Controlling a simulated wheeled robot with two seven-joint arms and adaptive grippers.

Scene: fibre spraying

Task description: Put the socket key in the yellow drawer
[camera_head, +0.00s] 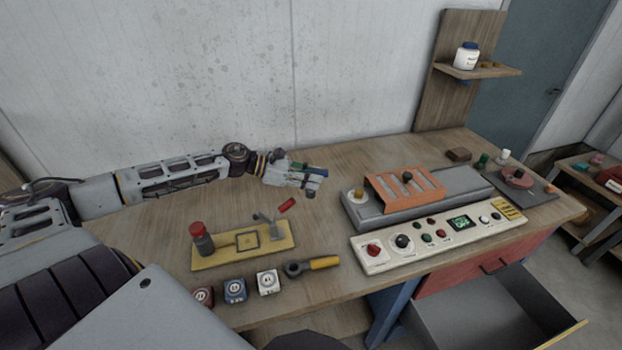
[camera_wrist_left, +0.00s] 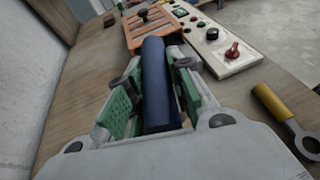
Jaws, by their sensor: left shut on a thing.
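My left gripper (camera_head: 312,182) is above the back middle of the bench. It is shut on a dark blue rod-like handle, which shows in the left wrist view (camera_wrist_left: 155,85) between green finger pads; its far end is hard to make out. I cannot tell whether this is the socket key. A ring-ended tool with a yellow handle (camera_head: 325,262) lies on the bench's front edge, and also shows in the left wrist view (camera_wrist_left: 270,102). An open grey drawer (camera_head: 470,305) with a yellow front edge is at lower right. My right gripper is not in view.
A control panel (camera_head: 440,238) and a grey unit with an orange grate (camera_head: 405,188) stand on the bench's right half. A yellow plate (camera_head: 242,246) and several small blocks are at front left. A shut red drawer (camera_head: 440,278) is above the open one.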

